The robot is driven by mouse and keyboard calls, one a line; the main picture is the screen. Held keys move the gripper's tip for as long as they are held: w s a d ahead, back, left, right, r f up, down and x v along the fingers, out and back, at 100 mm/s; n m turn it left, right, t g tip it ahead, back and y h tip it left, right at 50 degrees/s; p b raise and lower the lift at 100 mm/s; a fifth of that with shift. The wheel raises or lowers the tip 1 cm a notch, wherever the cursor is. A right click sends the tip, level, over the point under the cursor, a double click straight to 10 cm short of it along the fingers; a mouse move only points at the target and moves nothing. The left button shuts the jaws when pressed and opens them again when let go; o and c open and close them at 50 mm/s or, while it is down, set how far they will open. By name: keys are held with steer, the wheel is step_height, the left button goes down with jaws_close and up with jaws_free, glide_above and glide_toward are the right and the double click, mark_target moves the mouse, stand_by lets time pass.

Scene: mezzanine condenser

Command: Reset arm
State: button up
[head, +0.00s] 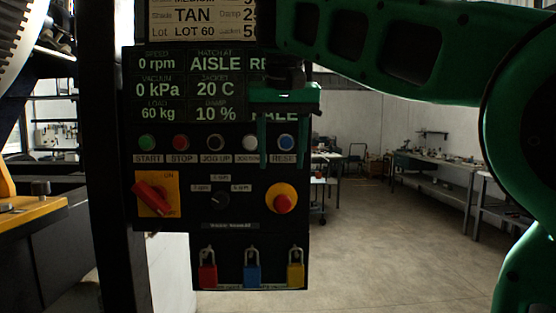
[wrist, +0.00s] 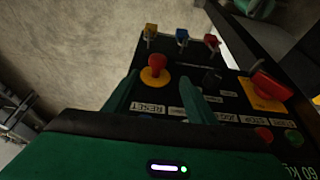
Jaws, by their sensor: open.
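My green gripper (head: 283,164) is open and empty in front of the black control panel (head: 160,218), its two fingers pointing down. In the head view the fingers hang on either side of the blue RESET button (head: 286,142); I cannot tell the gap in depth. In the wrist view my gripper (wrist: 158,77) reaches over the panel, with the RESET label (wrist: 148,107) between the fingers. The red emergency knob (head: 284,204) on its yellow collar sits below RESET; the knob also shows beyond the fingertips in the wrist view (wrist: 157,62). My gripper covers part of the display's right column.
A red rotary switch (head: 153,197) sits on a yellow plate. Red (head: 208,275), blue (head: 252,275) and yellow (head: 295,275) padlocks hang below. The display (head: 190,88) reads 0 rpm and 0 kPa. Benches (head: 430,170) stand at right; open floor (head: 380,250) lies between.

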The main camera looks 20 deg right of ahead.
steer(key=s+d+f+m+g+h, duration=0.1)
steer(key=s+d+f, duration=0.5)
steer(key=d+f, duration=0.3)
steer(key=s+d+f+m+g, duration=0.1)
steer(key=s+d+f+g, duration=0.1)
steer(key=s+d+f, duration=0.5)
steer(key=s+d+f+y, duration=0.1)
steer(key=s+f, duration=0.5)
steer(key=f, duration=0.4)
steer(key=s+d+f+g+y, duration=0.1)
steer(key=s+f, duration=0.6)
steer(key=f, duration=0.4)
steer(key=shift+s+d+f+m+y, duration=0.3)
steer(key=shift+m, duration=0.1)
steer(key=shift+w, duration=0.1)
steer(key=shift+w+f, duration=0.2)
steer(key=shift+w, duration=0.3)
